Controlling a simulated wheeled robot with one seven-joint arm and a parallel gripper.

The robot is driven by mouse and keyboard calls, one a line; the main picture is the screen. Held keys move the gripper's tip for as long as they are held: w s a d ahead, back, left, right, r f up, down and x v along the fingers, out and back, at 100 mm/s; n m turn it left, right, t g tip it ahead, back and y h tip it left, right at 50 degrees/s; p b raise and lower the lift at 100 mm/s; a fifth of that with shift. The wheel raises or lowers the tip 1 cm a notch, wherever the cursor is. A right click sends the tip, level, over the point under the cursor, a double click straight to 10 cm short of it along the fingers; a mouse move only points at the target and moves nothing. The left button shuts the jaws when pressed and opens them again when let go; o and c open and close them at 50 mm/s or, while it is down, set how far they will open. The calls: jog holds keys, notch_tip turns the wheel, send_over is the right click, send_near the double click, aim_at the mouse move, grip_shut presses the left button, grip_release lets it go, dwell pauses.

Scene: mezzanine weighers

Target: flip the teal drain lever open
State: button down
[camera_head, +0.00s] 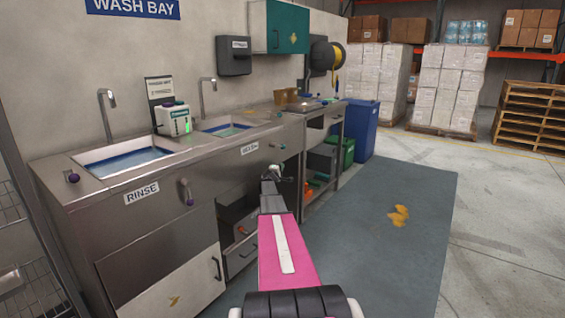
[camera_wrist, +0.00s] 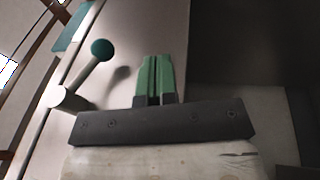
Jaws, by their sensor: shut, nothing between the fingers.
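The teal drain lever shows in the wrist view as a pale rod with a teal ball (camera_wrist: 102,50) at its end, fixed by a round pale hub to the steel front panel. The rod slants up and right from the hub in that picture. In the head view a small teal knob (camera_head: 282,146) shows on the counter front, right of a white label. My gripper (camera_wrist: 158,76) has its green fingers shut together with nothing between them. They are to the right of the ball and apart from it. In the head view my gripper (camera_head: 271,173) is small, in front of the counter below the label.
A purple-knobbed lever (camera_head: 187,193) sits under the RINSE basin (camera_head: 125,168), beside its label. A second basin (camera_head: 226,130) is farther along the steel counter. Open shelves and drawers (camera_head: 238,248) lie under it. A grey mat (camera_head: 385,235) on the right is free except for a yellow patch.

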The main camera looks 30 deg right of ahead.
jog(key=f, duration=0.1)
jog(key=s+a+f, duration=0.1)
jog(key=f, duration=0.1)
jog(key=s+a+f, duration=0.1)
jog(key=shift+s+a+f, duration=0.1)
jog(key=shift+a+f, duration=0.1)
jog(key=shift+f, duration=0.15)
jog(key=s+a+f+m+g+y, duration=0.2)
jog(key=s+a+y, duration=0.3)
jog(key=s+a, duration=0.9)
jog(key=s+a+f+m+g+y, duration=0.2)
jog(key=s+a+g+y, duration=0.3)
jog(key=s+a, duration=0.9)
jog(key=s+a+f+m+g+y, duration=0.2)
jog(key=s+a+y, duration=0.4)
jog(key=s+a, duration=0.9)
jog(key=a+m+g, duration=0.1)
jog(key=a+g, duration=0.1)
jog(key=a, duration=1)
jog(key=shift+a+y, duration=0.25)
jog(key=shift+y, duration=0.05)
